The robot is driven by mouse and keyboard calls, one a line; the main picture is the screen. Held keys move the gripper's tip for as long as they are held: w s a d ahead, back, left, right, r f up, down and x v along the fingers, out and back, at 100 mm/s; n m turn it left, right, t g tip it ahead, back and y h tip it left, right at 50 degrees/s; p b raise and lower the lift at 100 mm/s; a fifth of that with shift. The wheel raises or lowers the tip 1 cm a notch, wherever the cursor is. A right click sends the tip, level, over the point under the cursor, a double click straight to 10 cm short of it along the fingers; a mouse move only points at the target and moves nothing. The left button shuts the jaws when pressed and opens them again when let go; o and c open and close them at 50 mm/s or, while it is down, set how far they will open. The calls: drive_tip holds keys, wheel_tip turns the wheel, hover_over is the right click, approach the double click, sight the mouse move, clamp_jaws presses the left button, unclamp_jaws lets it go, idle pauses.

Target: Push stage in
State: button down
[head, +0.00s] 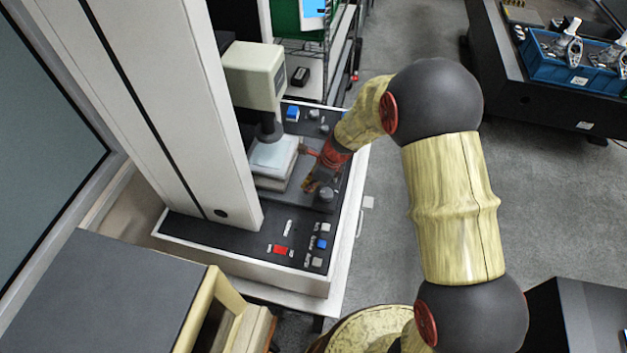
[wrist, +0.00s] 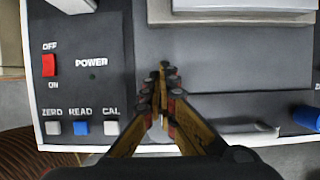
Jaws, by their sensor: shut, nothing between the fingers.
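The stage (head: 270,155) is a pale block with a glassy light top, sitting on the machine's dark base under the probe head (head: 267,130). In the wrist view its pale front edge (wrist: 245,18) runs along the top. My gripper (head: 311,183) is at the stage's right side in the head view, low over the dark base. In the wrist view my gripper (wrist: 163,68) is shut, with its tips together and empty, pointing toward the stage. A strip of dark base shows between the tips and the stage edge, so they look apart.
The control panel has a red power switch (wrist: 49,65), and ZERO, READ and CAL buttons (wrist: 81,128). A blue knob (wrist: 306,117) is at right. The tall white column (head: 165,90) stands left of the stage. A blue bin (head: 575,60) sits on a far bench.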

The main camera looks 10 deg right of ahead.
sight(285, 187)
drive_tip(key=shift+x, duration=1.05)
drive_tip(key=a, duration=0.1)
drive_tip(key=w+a, duration=0.1)
drive_tip(key=a, duration=0.1)
drive_tip(key=shift+w+r, duration=0.1)
drive_tip(key=shift+r, duration=0.05)
drive_tip(key=shift+w+a, duration=0.15)
drive_tip(key=shift+a, duration=0.15)
drive_tip(key=shift+w+a+r+p, duration=0.1)
drive_tip(key=shift+w+a+p, duration=0.15)
drive_tip(key=shift+a+p, duration=0.25)
drive_tip(key=shift+w+a+r+p, duration=0.1)
drive_tip(key=shift+w+a+p, duration=0.15)
drive_tip(key=shift+a, duration=0.4)
drive_tip(key=shift+w+a+f, duration=0.15)
drive_tip(key=shift+a+f, duration=0.05)
drive_tip(key=shift+a, duration=0.15)
drive_tip(key=shift+d, duration=0.1)
